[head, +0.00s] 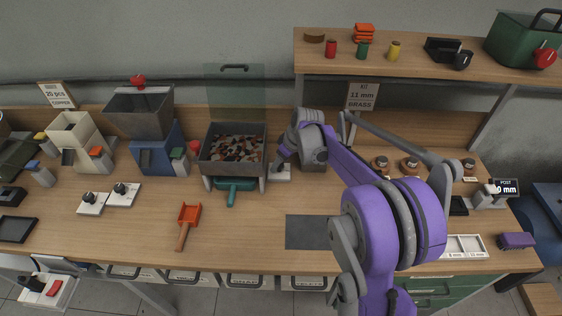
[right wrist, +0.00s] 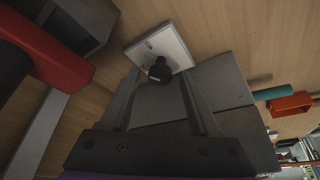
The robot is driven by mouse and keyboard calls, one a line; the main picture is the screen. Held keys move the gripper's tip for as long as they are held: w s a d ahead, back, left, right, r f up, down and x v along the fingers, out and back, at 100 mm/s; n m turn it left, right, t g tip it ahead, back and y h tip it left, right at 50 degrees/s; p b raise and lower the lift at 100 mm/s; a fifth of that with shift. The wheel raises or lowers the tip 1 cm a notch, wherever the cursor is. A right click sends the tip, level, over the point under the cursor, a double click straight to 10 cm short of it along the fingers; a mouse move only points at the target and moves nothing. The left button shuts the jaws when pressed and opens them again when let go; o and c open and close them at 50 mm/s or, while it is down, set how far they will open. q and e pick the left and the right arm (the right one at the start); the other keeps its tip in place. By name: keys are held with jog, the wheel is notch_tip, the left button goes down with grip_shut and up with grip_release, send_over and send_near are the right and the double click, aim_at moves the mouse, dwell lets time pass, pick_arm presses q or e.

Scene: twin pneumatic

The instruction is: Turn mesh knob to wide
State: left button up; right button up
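The knob is a dark round knob on a white square plate. In the right wrist view the knob (right wrist: 160,71) sits between the two fingers of my right gripper (right wrist: 161,78), with a gap on each side. Its white plate (right wrist: 142,46) carries a small mark too blurred to read. In the head view the plate (head: 280,175) lies on the bench right of the tray of mixed pieces (head: 237,168). My right gripper (head: 283,160) comes down over the knob and mostly hides it. The knob's setting is unreadable. My left gripper is not in view.
A teal handle (head: 232,190) sticks out below the tray. An orange scoop (head: 187,221) and two more knob plates (head: 91,203) (head: 123,193) lie to the left. A grey mat (head: 312,232) lies in front. A shelf (head: 415,69) stands behind on the right.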

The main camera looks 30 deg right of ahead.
grip_shut()
jog(key=shift+m, duration=0.4)
jog(key=shift+a+m+h+b, duration=0.1)
jog(key=shift+m+h+b, duration=0.3)
jog(key=shift+m, duration=0.5)
jog(key=shift+a+m+h, duration=0.1)
jog(key=shift+m+h, duration=0.6)
jog(key=shift+m, duration=1)
jog(key=shift+o, duration=0.7)
grip_release()
